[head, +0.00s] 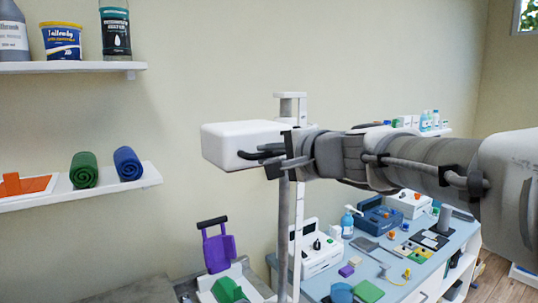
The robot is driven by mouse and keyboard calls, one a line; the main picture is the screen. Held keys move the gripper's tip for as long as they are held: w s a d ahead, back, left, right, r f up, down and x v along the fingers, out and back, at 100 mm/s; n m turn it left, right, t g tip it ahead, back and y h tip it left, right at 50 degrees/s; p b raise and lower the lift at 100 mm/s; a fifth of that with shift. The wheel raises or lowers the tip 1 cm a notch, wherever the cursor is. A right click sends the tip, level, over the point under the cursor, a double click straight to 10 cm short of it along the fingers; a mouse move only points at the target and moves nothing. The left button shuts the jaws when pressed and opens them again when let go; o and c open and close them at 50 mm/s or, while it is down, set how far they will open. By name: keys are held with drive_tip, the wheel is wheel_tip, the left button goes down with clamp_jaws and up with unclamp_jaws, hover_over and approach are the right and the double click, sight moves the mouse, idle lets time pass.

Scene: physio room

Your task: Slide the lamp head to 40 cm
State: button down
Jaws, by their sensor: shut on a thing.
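The lamp head (228,142) is a white rounded box in the upper middle of the head view. It is level and sits beside a grey upright post (283,220), near the post's top. A dark curved handle (247,155) is on the side of the lamp head. My gripper (270,158) reaches in from the right and is shut at this handle. The fingertips are small and partly hidden by the wrist. A pale strip (299,215) runs along the post; no scale marks are readable.
A blue-topped bench (372,262) at lower right carries white and blue devices, a pump bottle (347,222) and small blocks. Two wall shelves (72,67) at left hold tubs, bottles and rolled towels. A purple item (217,248) stands below the lamp head. Wall space left of it is clear.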

drive_tip(key=shift+f, duration=0.1)
wheel_tip(320, 180, down, 20)
drive_tip(key=b, duration=2.2)
drive_tip(key=c, duration=1.1)
unclamp_jaws()
drive_tip(key=p+v, duration=0.1)
drive_tip(key=v, duration=1.6)
drive_tip(key=shift+s+d+r, duration=0.15)
drive_tip(key=shift+r, duration=0.1)
drive_tip(key=shift+f, duration=0.1)
